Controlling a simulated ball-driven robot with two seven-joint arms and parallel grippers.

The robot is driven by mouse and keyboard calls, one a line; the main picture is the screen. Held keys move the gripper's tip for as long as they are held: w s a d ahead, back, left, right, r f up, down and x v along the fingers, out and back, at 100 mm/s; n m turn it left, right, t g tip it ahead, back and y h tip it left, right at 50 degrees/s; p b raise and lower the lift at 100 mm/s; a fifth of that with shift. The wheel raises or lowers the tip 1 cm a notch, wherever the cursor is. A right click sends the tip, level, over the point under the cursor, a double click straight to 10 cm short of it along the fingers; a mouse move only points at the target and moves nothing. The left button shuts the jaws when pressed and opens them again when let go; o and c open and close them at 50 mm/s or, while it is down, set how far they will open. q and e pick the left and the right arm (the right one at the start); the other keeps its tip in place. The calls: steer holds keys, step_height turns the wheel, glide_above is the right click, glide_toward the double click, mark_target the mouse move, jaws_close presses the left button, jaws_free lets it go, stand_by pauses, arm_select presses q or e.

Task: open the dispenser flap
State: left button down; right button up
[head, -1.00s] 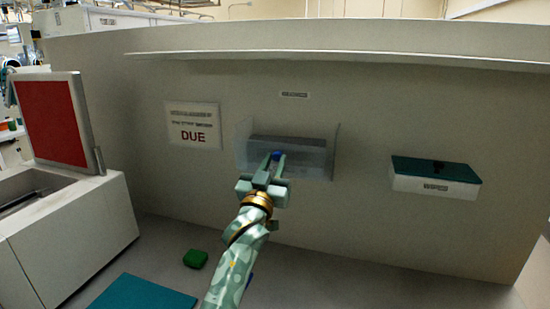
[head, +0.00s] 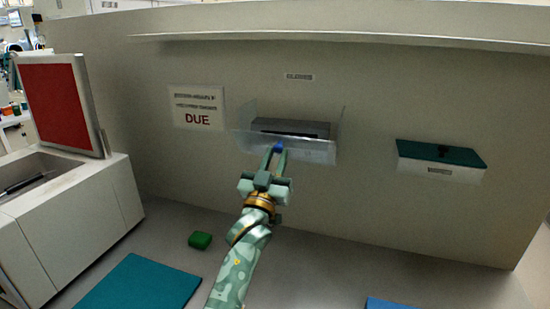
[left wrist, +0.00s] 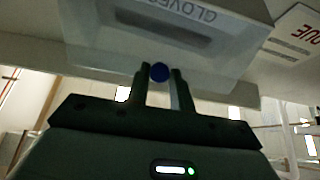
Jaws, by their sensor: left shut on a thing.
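The clear dispenser flap (head: 316,153) is on the wall at the middle of the head view, tilted outward at its top. Behind it is the grey dispenser body (head: 300,126) with a dark slot. A small blue knob (head: 279,147) is on the flap's front. My left gripper (head: 275,150) is shut on the knob. In the left wrist view the blue knob (left wrist: 159,72) sits between the two fingers, below the dispenser front lettered GLOVES (left wrist: 180,25). My right gripper is not in view.
A DUE sign (head: 197,107) hangs left of the dispenser, and a white box with a teal lid (head: 440,172) is at right. A red panel (head: 58,105) stands on a white cabinet at left. A green block (head: 200,241) and a teal mat (head: 140,285) lie below.

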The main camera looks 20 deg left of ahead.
arm_select(q)
steer(key=shift+w+f, duration=0.15)
steer(key=shift+f, duration=0.4)
steer(key=c, duration=1.4)
jaws_free()
steer(key=shift+o, duration=0.8)
steer(key=shift+w, duration=0.35)
steer(key=p+v, duration=0.1)
steer(key=v, duration=0.6)
steer(key=shift+s, duration=0.3)
